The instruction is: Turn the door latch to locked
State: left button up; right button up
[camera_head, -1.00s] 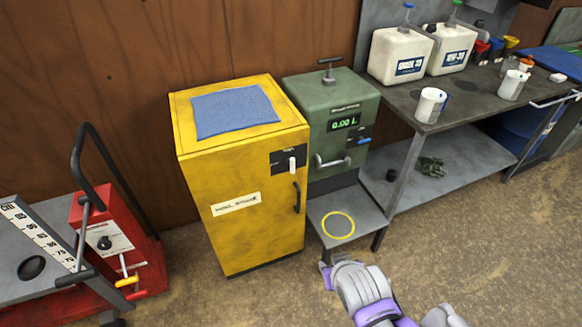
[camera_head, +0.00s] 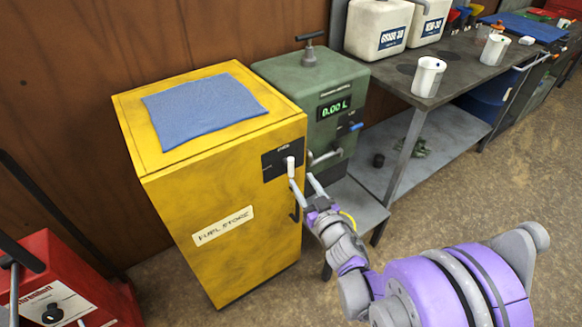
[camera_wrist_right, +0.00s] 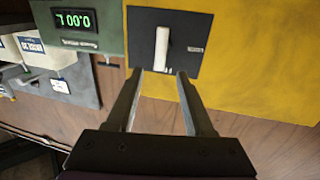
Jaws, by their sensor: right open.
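The door latch (camera_head: 291,164) is a short white lever on a black plate, at the upper right of the yellow fuel store cabinet's door (camera_head: 225,235). It stands roughly upright, in line with the plate's long-way-up direction. It also shows in the right wrist view (camera_wrist_right: 163,48), where the picture looks turned over. My right gripper (camera_head: 302,179) is open and empty, with its fingers pointing at the plate. In the right wrist view the fingertips (camera_wrist_right: 160,72) lie on either side of the latch's line, just short of it. Contact cannot be told. My left gripper is not in view.
A dark door handle (camera_head: 295,205) sits below the latch, partly behind my gripper. A green dispenser (camera_head: 318,95) stands close on the right, with a workbench (camera_head: 440,85) beyond. A blue cloth (camera_head: 205,110) lies on the cabinet. A red unit (camera_head: 65,285) stands at lower left.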

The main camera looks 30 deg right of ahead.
aim_at(292, 166)
jog(key=w, duration=0.7)
jog(key=shift+w+d, duration=0.1)
jog(key=shift+d, duration=0.25)
grip_shut()
